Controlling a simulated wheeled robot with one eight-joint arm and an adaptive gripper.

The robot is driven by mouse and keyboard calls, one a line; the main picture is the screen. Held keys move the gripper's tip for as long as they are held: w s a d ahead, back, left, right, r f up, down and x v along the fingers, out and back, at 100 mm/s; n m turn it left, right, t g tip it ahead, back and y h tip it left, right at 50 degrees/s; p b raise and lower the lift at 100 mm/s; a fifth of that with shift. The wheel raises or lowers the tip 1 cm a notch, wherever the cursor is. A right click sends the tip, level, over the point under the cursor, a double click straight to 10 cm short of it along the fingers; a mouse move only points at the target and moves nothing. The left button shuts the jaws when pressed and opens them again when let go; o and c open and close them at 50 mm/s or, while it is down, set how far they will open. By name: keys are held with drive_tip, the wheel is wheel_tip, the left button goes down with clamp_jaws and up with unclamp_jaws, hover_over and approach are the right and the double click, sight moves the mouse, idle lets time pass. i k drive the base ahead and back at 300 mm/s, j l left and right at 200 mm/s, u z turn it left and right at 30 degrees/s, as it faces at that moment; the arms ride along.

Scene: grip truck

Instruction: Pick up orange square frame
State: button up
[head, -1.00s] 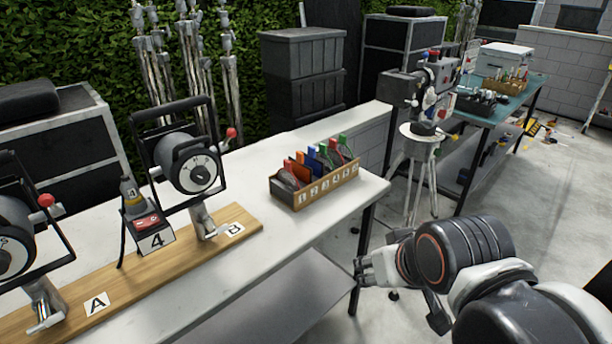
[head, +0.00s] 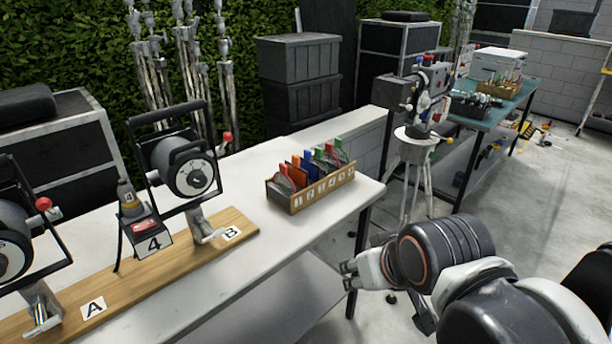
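A wooden box (head: 325,193) with numbered slots stands near the right end of the white table and holds several coloured filter frames upright. An orange one (head: 296,161) shows near its left end, beside a blue one; its square outline is too small to make out. My gripper (head: 347,275) is at the lower right, off the table's front edge, to the right of the box and nearer the camera. Its fingertips look apart, with nothing between them.
A tripod with a device (head: 420,120) stands behind my arm. A teal table (head: 510,100) is farther back.

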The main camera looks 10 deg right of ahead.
sight(300, 177)
drive_tip(key=i+l+u, duration=0.4)
drive_tip(key=i+l, duration=0.35)
drive_tip(key=i, duration=0.1)
